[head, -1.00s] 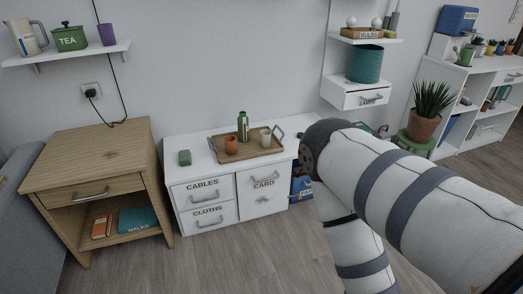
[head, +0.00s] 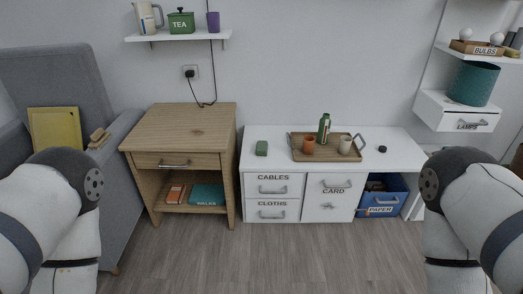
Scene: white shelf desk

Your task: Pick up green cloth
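A small folded green cloth (head: 262,148) lies on the left part of the white desk top (head: 270,164), left of the wooden tray. Only my two arms show in the head view, one at the lower left and one at the lower right. Both grippers are out of the picture, and nothing of mine is near the cloth. Below the cloth, the drawers labelled CABLES (head: 273,186) and CLOTHS (head: 272,211) are closed.
The wooden tray (head: 298,156) holds a green bottle (head: 324,128), an orange cup (head: 309,145) and a beige cup (head: 345,145). A wooden side table (head: 180,130) stands left, beside a grey armchair (head: 50,80). A blue PAPER bin (head: 382,197) sits right. The floor in front is clear.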

